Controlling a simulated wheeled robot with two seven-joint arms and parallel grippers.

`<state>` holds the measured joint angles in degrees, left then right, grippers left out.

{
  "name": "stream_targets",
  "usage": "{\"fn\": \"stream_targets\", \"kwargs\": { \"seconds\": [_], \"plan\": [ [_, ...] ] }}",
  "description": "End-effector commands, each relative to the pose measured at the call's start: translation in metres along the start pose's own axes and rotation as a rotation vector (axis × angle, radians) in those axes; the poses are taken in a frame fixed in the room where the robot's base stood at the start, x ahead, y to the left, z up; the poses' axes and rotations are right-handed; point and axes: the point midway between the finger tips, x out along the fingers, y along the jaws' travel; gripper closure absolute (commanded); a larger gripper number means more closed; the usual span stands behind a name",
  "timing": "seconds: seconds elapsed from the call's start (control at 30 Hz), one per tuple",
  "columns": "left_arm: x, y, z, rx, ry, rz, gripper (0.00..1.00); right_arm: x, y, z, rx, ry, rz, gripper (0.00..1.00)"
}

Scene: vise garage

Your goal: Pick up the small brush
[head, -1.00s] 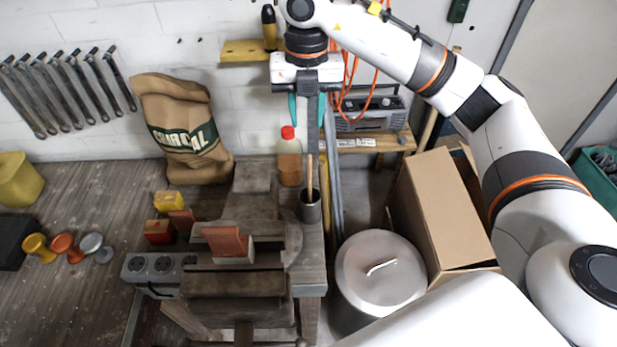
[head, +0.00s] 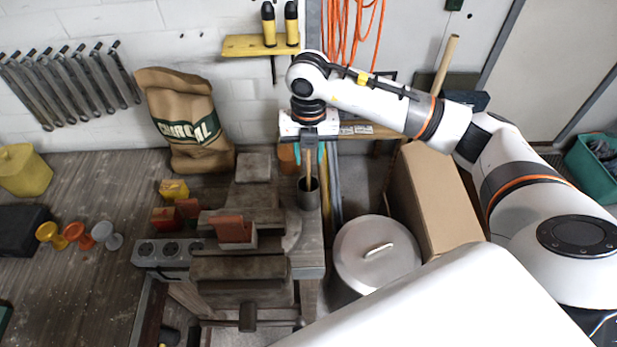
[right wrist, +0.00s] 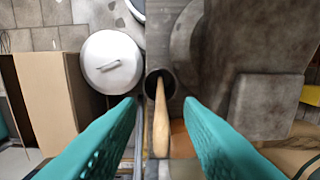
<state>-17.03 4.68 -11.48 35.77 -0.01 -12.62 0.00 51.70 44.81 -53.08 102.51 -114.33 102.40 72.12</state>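The small brush (head: 308,170) stands handle up in a dark round cup (head: 309,194) at the right end of the vise bench; its bristle end is hidden in the cup. In the right wrist view the brush's wooden handle (right wrist: 161,120) points up toward the camera, between the two teal fingers. My right gripper (head: 309,153) is above the cup, pointing down. Its fingers (right wrist: 163,104) are spread apart, with a gap on each side of the handle. The left gripper is not in view.
The vise (head: 240,268) is left of the cup. A lidded metal pot (head: 376,252) and a cardboard box (head: 436,200) stand to the right. A charcoal sack (head: 186,120) leans on the wall behind. A bottle is mostly hidden behind my right gripper.

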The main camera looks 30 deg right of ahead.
Motion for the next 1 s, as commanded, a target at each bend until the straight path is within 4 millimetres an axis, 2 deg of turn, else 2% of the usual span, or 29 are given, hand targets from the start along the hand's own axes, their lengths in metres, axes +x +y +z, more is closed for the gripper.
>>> {"fn": "stream_targets", "kwargs": {
  "seconds": [0.17, 0.37, 0.77, 0.87, 1.0],
  "plan": [
    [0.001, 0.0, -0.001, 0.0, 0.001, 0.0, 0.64, 0.001, 0.0, 0.0, 0.0, 0.0, 0.0, 0.66],
    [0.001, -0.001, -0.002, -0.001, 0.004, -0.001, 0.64, 0.0, 0.0, 0.0, 0.0, 0.0, 0.0, 0.99],
    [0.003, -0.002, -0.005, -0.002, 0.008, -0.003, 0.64, -0.005, -0.001, -0.001, 0.0, 0.003, -0.001, 1.0],
    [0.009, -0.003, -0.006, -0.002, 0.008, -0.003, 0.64, -0.017, -0.001, -0.001, -0.001, 0.005, -0.003, 1.0],
    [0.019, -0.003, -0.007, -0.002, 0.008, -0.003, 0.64, -0.045, -0.001, -0.001, 0.0, 0.007, -0.004, 1.0]
  ]
}}
